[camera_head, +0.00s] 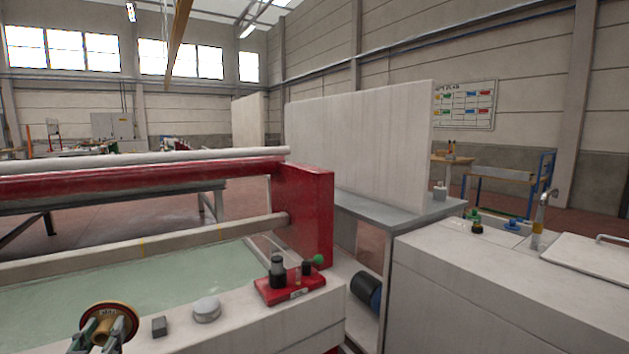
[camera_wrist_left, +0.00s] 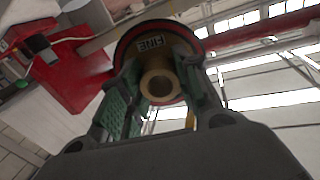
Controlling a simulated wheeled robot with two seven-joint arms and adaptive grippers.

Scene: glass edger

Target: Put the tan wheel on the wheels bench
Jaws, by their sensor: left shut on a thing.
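The tan wheel (camera_head: 110,313) has a tan face, a red rim and a tan hub. It is at the lower left of the head view. My left gripper (camera_head: 106,332) is shut on its hub and holds it up in front of the red and white machine. My right gripper is out of view. I cannot tell which surface is the wheels bench.
The machine's white ledge (camera_head: 238,312) carries a grey disc (camera_head: 206,310), a small dark block (camera_head: 159,326) and a red block with knobs (camera_head: 290,287). A white cabinet (camera_head: 450,290) stands at right. A small wooden-topped bench (camera_head: 452,159) is at the back right. Reddish floor lies behind.

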